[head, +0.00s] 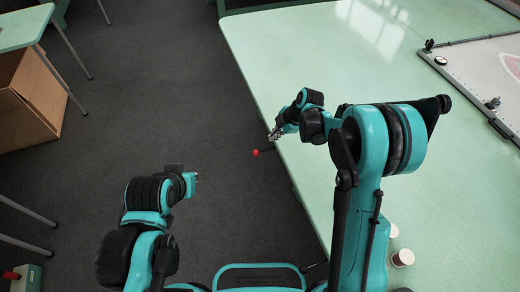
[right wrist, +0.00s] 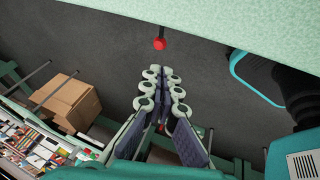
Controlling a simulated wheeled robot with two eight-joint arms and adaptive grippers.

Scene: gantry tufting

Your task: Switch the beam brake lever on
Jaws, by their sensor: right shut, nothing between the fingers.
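The lever shows as a red ball knob (head: 256,153) on a thin dark rod that sticks out from the near left edge of the pale green table (head: 262,62). In the right wrist view the red knob (right wrist: 159,44) hangs past the table edge, ahead of the fingertips and apart from them. My right gripper (head: 275,133) is shut and empty, just above the knob in the head picture; its fingers (right wrist: 161,88) are together in the right wrist view. My left gripper (head: 190,182) is over the floor to the left, and its fingers are too unclear to read.
Paper cups (head: 403,258) stand on the table beside my right arm. A framed board (head: 485,75) lies at the table's far right. A cardboard box (head: 32,100) sits on the floor at left under another table (head: 22,28). The floor between is clear.

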